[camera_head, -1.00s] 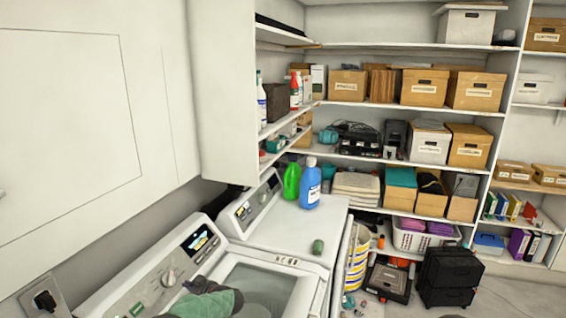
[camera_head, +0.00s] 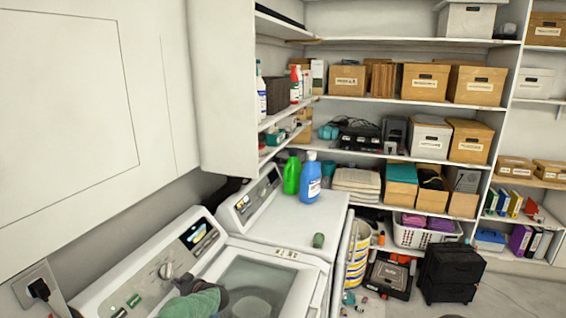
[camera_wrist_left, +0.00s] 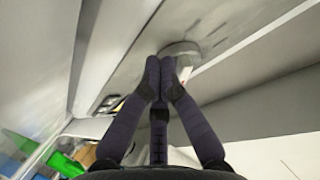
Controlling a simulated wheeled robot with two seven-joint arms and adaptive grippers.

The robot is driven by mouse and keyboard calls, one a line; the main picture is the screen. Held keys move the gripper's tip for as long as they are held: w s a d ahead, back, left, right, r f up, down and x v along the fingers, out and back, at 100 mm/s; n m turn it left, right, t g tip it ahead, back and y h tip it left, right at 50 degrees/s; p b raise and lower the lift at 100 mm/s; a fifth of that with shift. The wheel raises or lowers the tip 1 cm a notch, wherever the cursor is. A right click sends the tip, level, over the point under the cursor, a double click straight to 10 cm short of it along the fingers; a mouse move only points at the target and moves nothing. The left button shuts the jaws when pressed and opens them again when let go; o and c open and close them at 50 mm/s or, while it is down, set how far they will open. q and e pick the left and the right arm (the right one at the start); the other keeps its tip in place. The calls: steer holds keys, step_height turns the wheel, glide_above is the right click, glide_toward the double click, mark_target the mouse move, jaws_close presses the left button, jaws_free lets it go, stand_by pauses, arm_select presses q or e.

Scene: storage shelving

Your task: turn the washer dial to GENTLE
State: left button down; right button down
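The washer (camera_head: 147,285) stands at the lower left in the head view, with a display and a round pale dial (camera_head: 166,270) on its sloped panel. My left gripper (camera_head: 175,281) is dark and sits just right of and below the dial. In the left wrist view the fingertips (camera_wrist_left: 160,68) are together, with nothing visible between them. A rounded grey knob (camera_wrist_left: 180,49), likely the dial, is just beyond the tips; I cannot tell whether they touch it. The dial's markings are too small to read. My right gripper is not in view.
A second white machine (camera_head: 285,228) stands beyond the washer, carrying a green bottle (camera_head: 292,174), a blue bottle (camera_head: 310,184) and a small green object (camera_head: 318,240). A white cabinet (camera_head: 75,120) hangs above the panel. Shelves with boxes line the back.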

arm_select(q)
steer(key=shift+w+a+r, duration=0.25)
steer(key=shift+a+r, duration=0.05)
steer(key=shift+r, duration=0.1)
stand_by(1.4)
steer(key=shift+s+a+r+p, duration=0.35)
steer(key=shift+s+a+p, duration=0.2)
steer(key=shift+p, duration=1.1)
steer(key=shift+s+d+f, duration=0.15)
steer(key=shift+s+d, duration=0.1)
steer(key=shift+s, duration=0.1)
steer(key=d+r+p, duration=0.1)
steer(key=s+d+r+p, duration=0.1)
steer(key=p, duration=0.1)
steer(key=d+r+p, duration=0.1)
steer(key=d, duration=0.1)
steer(key=shift+s+r, duration=0.25)
steer(key=shift+r, duration=0.15)
